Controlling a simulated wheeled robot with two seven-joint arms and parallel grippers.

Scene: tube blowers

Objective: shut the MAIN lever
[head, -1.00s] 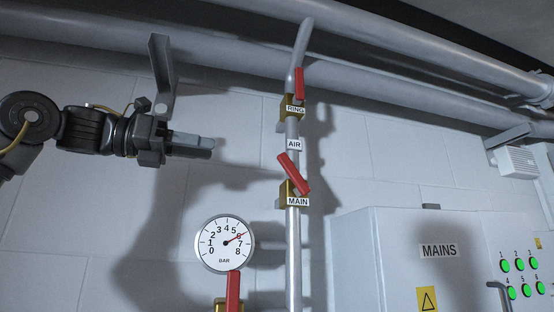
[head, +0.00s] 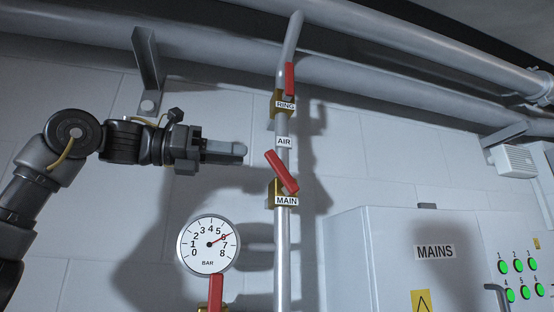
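The MAIN lever (head: 281,171) is a red handle on a brass valve (head: 277,188) on the vertical grey air pipe (head: 282,250). It leans across the pipe, upper end to the left, lower end to the right, neither in line with the pipe nor square to it. The MAIN label (head: 286,201) sits just below. My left gripper (head: 240,150) is left of the lever and slightly higher in the picture, pointing right, apart from it. Its fingers look closed together, with nothing held. My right gripper is out of view.
The RING lever (head: 290,79) stands upright along the pipe above. A pressure gauge (head: 208,244) and another red lever (head: 215,292) are below left. The MAINS cabinet (head: 345,260) stands to the right. Large pipes cross above; a bracket (head: 148,60) hangs above my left arm.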

